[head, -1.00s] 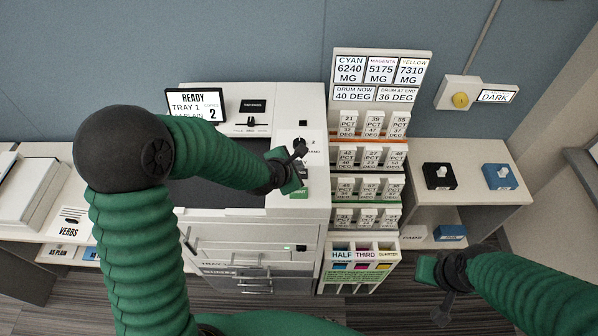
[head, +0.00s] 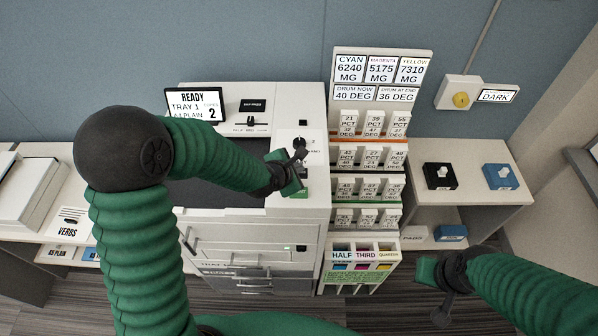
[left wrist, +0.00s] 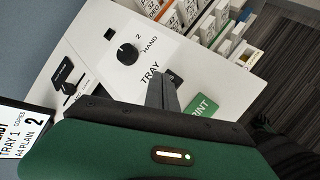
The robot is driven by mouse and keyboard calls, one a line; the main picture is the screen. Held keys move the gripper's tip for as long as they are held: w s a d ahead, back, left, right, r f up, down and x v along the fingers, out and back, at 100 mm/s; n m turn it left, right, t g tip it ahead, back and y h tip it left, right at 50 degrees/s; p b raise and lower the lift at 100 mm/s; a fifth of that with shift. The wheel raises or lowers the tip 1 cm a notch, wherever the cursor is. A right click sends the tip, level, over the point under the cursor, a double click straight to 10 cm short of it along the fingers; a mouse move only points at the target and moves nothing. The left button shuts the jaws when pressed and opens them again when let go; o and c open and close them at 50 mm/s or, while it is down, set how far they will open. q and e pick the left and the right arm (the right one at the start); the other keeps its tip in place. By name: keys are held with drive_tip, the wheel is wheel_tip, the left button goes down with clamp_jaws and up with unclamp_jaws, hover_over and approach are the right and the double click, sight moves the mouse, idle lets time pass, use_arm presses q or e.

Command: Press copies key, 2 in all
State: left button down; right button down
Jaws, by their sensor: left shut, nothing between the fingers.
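The white copier's control panel (head: 312,160) lies under my left gripper (head: 296,180). The left fingers are shut and empty. In the left wrist view, the left fingertips (left wrist: 161,90) are over or beside a small dark key (left wrist: 175,76) between the TRAY lettering and the green PRINT key (left wrist: 202,106). The fingers partly hide the dark key, so its label and any contact cannot be told. The display (head: 195,104) reads READY, TRAY 1, A4 PLAIN and a large 2; in the wrist view (left wrist: 22,132) the word COPIES stands over the 2. My right gripper (head: 428,270) hangs at lower right.
A black knob (left wrist: 127,55) with 2 and HAND markings sits close to the left fingers. A rack of labelled cartridges (head: 368,155) stands right of the copier. A shelf (head: 470,160) holds a black box (head: 440,176) and a blue box (head: 500,176).

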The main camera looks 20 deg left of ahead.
use_arm(q)
drive_tip(key=shift+f, duration=0.3)
drive_tip(key=shift+r, duration=0.15)
idle(0.4)
drive_tip(key=shift+r+p, duration=0.6)
drive_tip(key=shift+r, duration=0.1)
wheel_tip(320, 180, up, 5)
drive_tip(key=p, duration=0.4)
drive_tip(key=shift+r, duration=0.1)
idle(0.4)
